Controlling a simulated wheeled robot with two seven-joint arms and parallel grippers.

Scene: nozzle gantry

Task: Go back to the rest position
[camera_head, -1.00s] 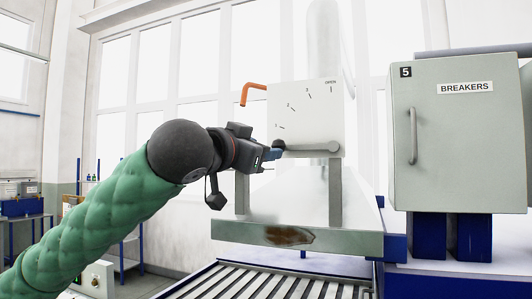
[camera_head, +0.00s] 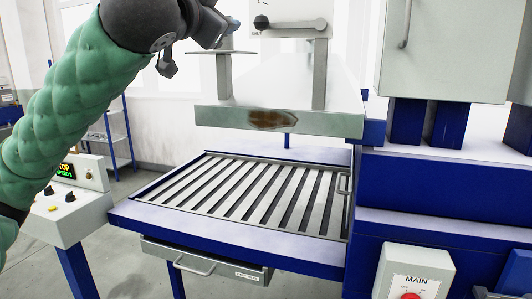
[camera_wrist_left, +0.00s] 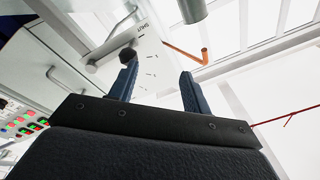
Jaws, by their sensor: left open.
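My left gripper (camera_head: 234,33) is at the top of the head view, just left of the lever's dark knob (camera_head: 262,22), with a small gap between them. In the wrist view its two blue fingers (camera_wrist_left: 157,85) stand apart with nothing between them. The knob (camera_wrist_left: 128,55) shows beyond the tip of the left finger there. The lever (camera_head: 295,28) lies level, its knob end to the left, on a white dial panel whose upper part is cut off in the head view. The panel also shows in the wrist view (camera_wrist_left: 150,70). My right gripper is out of view.
A slatted grate table (camera_head: 240,195) with a blue frame stands below the panel. A grey hood edge with a rust patch (camera_head: 272,118) hangs above it. The breaker cabinet (camera_head: 445,50) is at right, the MAIN switch box (camera_head: 415,275) lower right, a control console (camera_head: 75,205) at left.

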